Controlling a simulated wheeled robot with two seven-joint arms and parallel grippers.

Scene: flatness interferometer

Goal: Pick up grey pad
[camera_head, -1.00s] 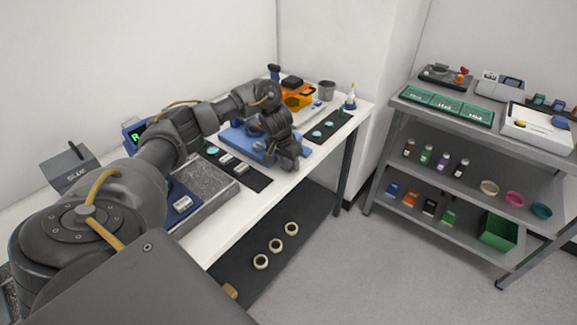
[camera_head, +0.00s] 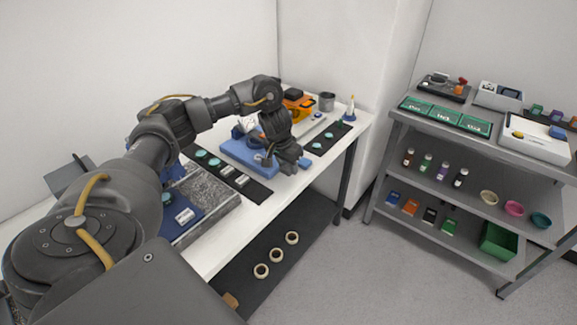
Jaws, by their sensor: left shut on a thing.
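My left arm reaches from the lower left across the bench. My left gripper (camera_head: 291,166) points down at the bench's front edge, right of the blue fixture (camera_head: 240,151). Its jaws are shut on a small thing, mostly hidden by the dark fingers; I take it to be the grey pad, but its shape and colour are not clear. My right gripper is not in view.
A speckled grey slab (camera_head: 212,191) is nearer. A shelf rack (camera_head: 468,150) stands right, across open floor.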

